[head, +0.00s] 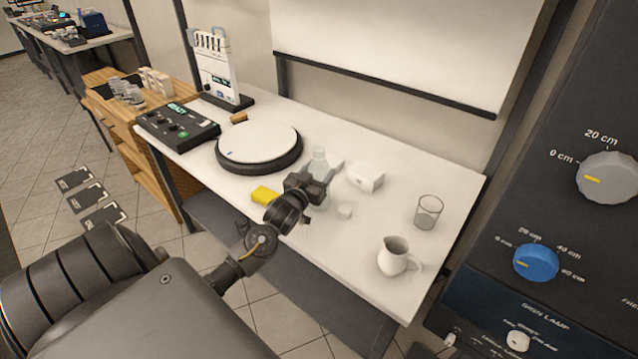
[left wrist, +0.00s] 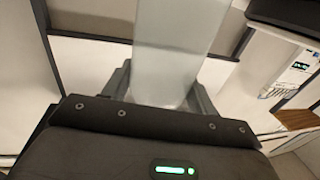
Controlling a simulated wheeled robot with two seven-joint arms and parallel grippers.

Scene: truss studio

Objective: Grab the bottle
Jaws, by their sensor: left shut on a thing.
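A clear, pale bottle (head: 319,162) stands on the white table, behind my left gripper in the head view. My left gripper (head: 309,185) is at the bottle, with its fingers around the bottle's body. In the left wrist view the bottle (left wrist: 178,50) fills the middle, between the two fingers of my left gripper (left wrist: 162,90). The gripper is shut on the bottle. The lower part of the bottle is partly hidden by the gripper in the head view. My right gripper is not in view.
A dark control panel (head: 560,220) rises at right.

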